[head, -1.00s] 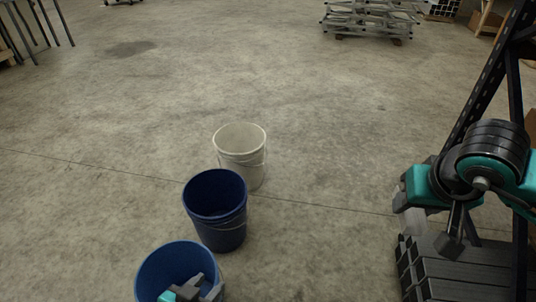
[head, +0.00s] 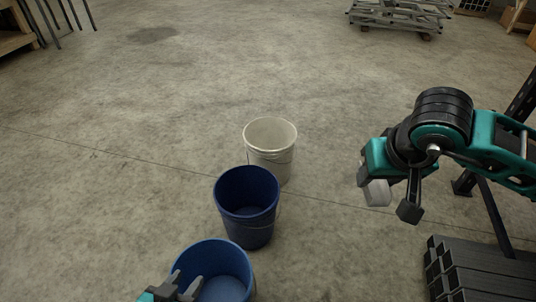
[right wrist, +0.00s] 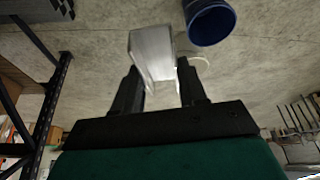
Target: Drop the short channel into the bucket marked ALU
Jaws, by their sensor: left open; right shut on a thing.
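The short channel (head: 377,192) is a pale silver piece. My right gripper (head: 392,200) is shut on it and holds it above the floor, right of the buckets. In the right wrist view the channel (right wrist: 153,50) juts out between the two dark fingers. Three buckets stand in a row: a white one (head: 270,150), a dark blue one (head: 247,222) and a lighter blue one (head: 245,284) nearest me. No ALU marking is readable on any of them. My left gripper (head: 183,286) is open and empty, over the left edge of the nearest bucket in the picture.
A stack of dark grey profiles (head: 480,275) stands at the lower right, beside a black rack post (head: 492,210). Aluminium frames (head: 400,14) lie at the back right. A wooden bench (head: 14,40) is at the far left. The concrete floor around the buckets is clear.

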